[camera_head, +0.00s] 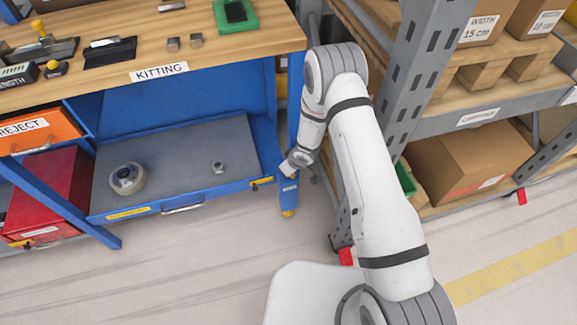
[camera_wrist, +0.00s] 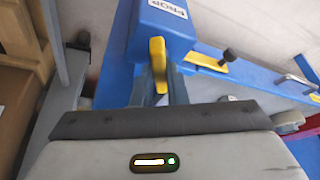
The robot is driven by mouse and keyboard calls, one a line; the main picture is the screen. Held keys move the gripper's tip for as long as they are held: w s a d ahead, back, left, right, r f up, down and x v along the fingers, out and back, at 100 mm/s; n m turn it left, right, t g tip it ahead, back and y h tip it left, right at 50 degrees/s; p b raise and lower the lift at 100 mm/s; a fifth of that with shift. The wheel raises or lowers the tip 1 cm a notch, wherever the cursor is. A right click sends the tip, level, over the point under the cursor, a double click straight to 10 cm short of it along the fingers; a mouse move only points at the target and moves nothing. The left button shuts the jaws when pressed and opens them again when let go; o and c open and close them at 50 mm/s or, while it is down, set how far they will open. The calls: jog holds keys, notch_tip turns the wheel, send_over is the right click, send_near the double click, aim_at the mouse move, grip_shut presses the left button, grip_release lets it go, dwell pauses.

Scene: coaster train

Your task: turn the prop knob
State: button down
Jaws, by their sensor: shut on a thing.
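The prop knob (camera_wrist: 158,65) is a yellow lever on a blue housing (camera_wrist: 160,30) with a white PROP label, at the top centre of the wrist view. My gripper (camera_wrist: 159,84) is shut on the knob, its dark fingers on either side of it. In the head view my gripper (camera_head: 288,169) is at the blue bench's front right leg, where a small white label (camera_head: 290,187) shows just below. The knob itself is hidden there.
A grey lower shelf (camera_head: 200,180) holds a round part (camera_head: 126,178) and a small nut-like part (camera_head: 217,167). A red box (camera_head: 48,195) stands to the left. A grey rack (camera_head: 415,85) with cartons is close on the right of my arm. The floor in front is clear.

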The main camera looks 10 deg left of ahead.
dwell(0.3)
jog(key=c, duration=1.4)
grip_release()
jog(key=shift+c, duration=0.2)
jog(key=p+v, duration=0.2)
jog(key=v, duration=0.5)
jog(key=shift+r, duration=0.35)
jog(key=shift+s+d, duration=0.15)
